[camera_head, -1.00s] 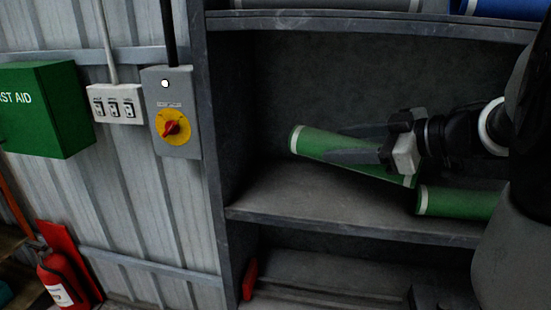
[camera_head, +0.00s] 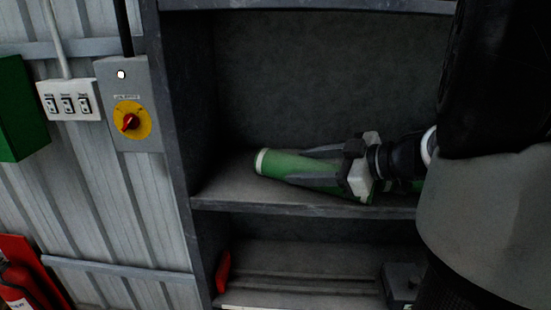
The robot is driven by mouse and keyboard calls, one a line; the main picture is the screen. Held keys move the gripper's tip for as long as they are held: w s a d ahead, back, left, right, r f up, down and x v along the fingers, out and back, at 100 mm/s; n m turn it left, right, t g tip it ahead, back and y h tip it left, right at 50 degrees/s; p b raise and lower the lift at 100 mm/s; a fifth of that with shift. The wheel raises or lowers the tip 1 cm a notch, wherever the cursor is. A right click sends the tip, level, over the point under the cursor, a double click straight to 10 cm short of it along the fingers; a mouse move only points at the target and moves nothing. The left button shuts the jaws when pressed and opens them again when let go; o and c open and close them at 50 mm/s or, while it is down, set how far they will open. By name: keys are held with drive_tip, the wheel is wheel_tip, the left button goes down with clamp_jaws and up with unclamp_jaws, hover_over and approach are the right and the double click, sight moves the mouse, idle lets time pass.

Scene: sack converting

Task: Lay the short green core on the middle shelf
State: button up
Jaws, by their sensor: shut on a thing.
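A green core (camera_head: 300,172) with a pale end ring is held in my gripper (camera_head: 305,165), whose two long grey fingers are shut along its sides. The core lies lengthwise across the picture, its left end a little higher than its right, low over the middle shelf (camera_head: 225,192). I cannot tell whether it touches the shelf. The core's right end is partly hidden by my gripper.
The shelf's left upright (camera_head: 176,120) stands left of the core, with bare shelf between them. A lower shelf holds a red object (camera_head: 223,271) and a dark grey box (camera_head: 400,284). A switch box (camera_head: 130,118) is on the wall at left.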

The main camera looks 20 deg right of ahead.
drive_tip(key=o, duration=1.5)
drive_tip(key=shift+c, duration=0.2)
drive_tip(key=shift+r, duration=0.15)
drive_tip(key=p+v, duration=0.1)
drive_tip(key=v, duration=1.1)
